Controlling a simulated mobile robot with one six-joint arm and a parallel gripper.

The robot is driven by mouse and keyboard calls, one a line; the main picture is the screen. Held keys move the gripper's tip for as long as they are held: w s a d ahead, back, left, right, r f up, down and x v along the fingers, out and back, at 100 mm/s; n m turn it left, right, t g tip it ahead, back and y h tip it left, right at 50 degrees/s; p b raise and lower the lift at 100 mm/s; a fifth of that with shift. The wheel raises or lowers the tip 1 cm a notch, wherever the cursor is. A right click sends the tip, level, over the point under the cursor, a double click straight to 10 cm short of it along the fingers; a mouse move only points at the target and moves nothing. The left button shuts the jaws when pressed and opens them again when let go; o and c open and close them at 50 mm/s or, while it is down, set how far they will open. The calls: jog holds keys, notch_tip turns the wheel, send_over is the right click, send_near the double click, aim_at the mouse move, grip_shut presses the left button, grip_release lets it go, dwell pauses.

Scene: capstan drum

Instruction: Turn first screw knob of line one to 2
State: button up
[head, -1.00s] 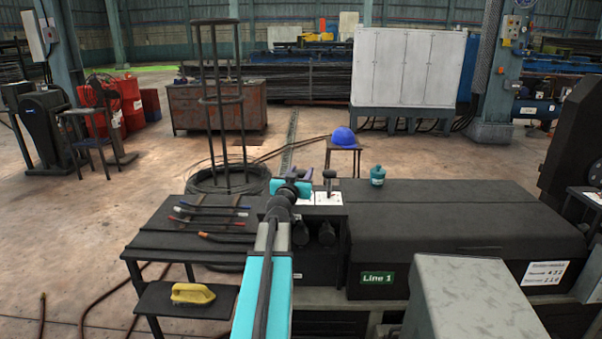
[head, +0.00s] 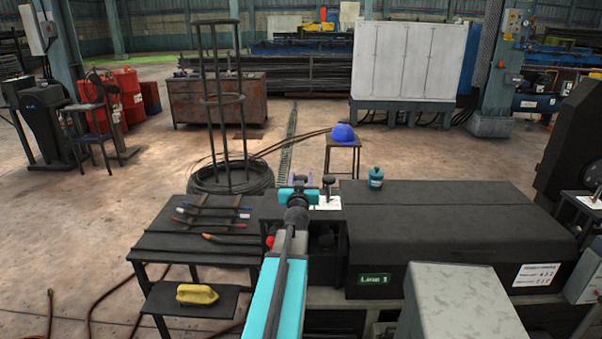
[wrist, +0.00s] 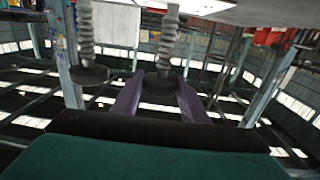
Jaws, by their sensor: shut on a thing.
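Two screw knobs stand on the white plate (head: 327,203) of the machine with the green "Line 1" sign (head: 375,279). The right knob (head: 328,181) stands free with its black top. The left one is mostly hidden behind my gripper (head: 300,184) in the head view. The wrist view is upside down. It shows my gripper's purple fingers (wrist: 160,98) on either side of a black round knob (wrist: 160,84) on a ribbed grey stem. The other knob (wrist: 89,74) is beside it, untouched. Any number marking is not readable.
A teal bottle (head: 376,178) stands on the dark machine cover (head: 450,220). Left of my arm, a dark table (head: 175,239) holds several tools. A lower shelf holds a yellow object (head: 197,293). A grey box (head: 465,300) is near at front right.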

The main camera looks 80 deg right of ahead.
jog(key=shift+d+r+n+t+y+p, duration=0.15)
jog(key=shift+n+t+p, duration=0.5)
jog(key=shift+p, duration=1.85)
jog(key=shift+a+r+n+t+y+p, duration=0.25)
jog(key=shift+t+p, duration=0.7)
jog(key=shift+p, duration=1.5)
jog(key=n+t+p, duration=0.1)
jog(key=p, duration=0.1)
jog(key=t+p, duration=0.1)
jog(key=p, duration=0.1)
jog(key=shift+d+f+n+y, duration=0.1)
jog(key=shift+d+n+y, duration=0.1)
jog(key=shift+n+y, duration=0.15)
jog(key=shift+n+t+y+p, duration=0.55)
jog(key=shift+n+t, duration=0.3)
jog(key=shift+t, duration=0.45)
jog(key=shift+d+f+n+t+y, duration=0.1)
jog(key=shift+n+t+y, duration=0.9)
jog(key=shift+t, duration=0.2)
jog(key=shift+n+t+y, duration=0.5)
jog(key=shift+t+y, duration=0.1)
jog(key=shift+a+f, duration=0.1)
jog(key=shift+a, duration=0.1)
jog(key=o, duration=1.1)
jog(key=shift+c, duration=0.2)
jog(key=shift+a+m+g+h, duration=0.1)
jog(key=shift+m+g+h, duration=0.4)
jog(key=shift+g+h, duration=0.1)
